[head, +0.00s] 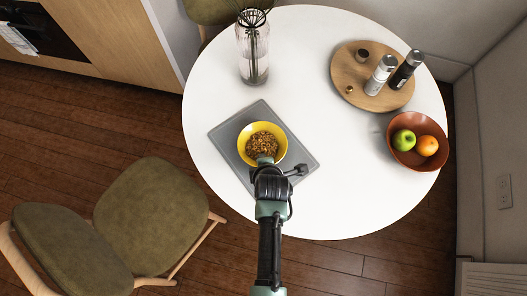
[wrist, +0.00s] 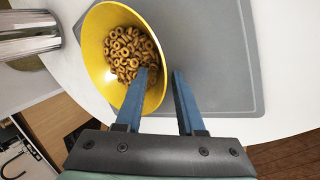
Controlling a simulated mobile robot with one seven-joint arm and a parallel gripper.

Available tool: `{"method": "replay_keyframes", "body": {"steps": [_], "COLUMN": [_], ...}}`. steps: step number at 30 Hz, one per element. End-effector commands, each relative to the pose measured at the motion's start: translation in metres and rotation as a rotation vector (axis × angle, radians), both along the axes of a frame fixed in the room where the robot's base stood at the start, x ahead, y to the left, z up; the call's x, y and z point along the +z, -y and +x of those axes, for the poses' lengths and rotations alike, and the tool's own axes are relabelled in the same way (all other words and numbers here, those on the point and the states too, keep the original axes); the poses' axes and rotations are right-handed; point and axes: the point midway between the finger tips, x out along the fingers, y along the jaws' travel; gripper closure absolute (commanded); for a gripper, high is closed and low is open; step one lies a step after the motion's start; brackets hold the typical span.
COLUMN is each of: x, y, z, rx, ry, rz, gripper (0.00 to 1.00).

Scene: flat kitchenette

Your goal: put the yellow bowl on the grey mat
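The yellow bowl (head: 243,140), filled with ring-shaped cereal, stands upright over the middle of the grey mat (head: 228,131) in the head view. No gap between bowl and mat shows. In the wrist view, the bowl (wrist: 96,50) is at the upper left and the mat (wrist: 215,50) lies behind it. My gripper (head: 265,162) is at the bowl's near rim. In the wrist view, my gripper (wrist: 166,70) has one finger inside the bowl and the other outside, with the rim between. The fingers stand apart, with a gap beside the bowl wall.
A glass vase (head: 252,55) stands behind the mat. A round wooden board (head: 348,82) with two shakers and a brown bowl (head: 404,155) of fruit are on the right. The white table (head: 350,190) is clear right of the mat. A green chair (head: 150,215) stands at left.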

Motion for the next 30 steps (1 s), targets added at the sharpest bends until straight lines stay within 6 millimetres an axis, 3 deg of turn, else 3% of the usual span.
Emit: {"method": "replay_keyframes", "body": {"steps": [8,21,30], "x": [0.008,0.073,0.101], "y": [0.000,0.003,0.004], "z": [-0.004,-0.042,-0.059], "rx": [-0.001,0.001,0.000], "ry": [0.001,0.002,0.000], "rz": [0.001,0.000,0.000], "gripper": [0.62,0.62,0.62]}}
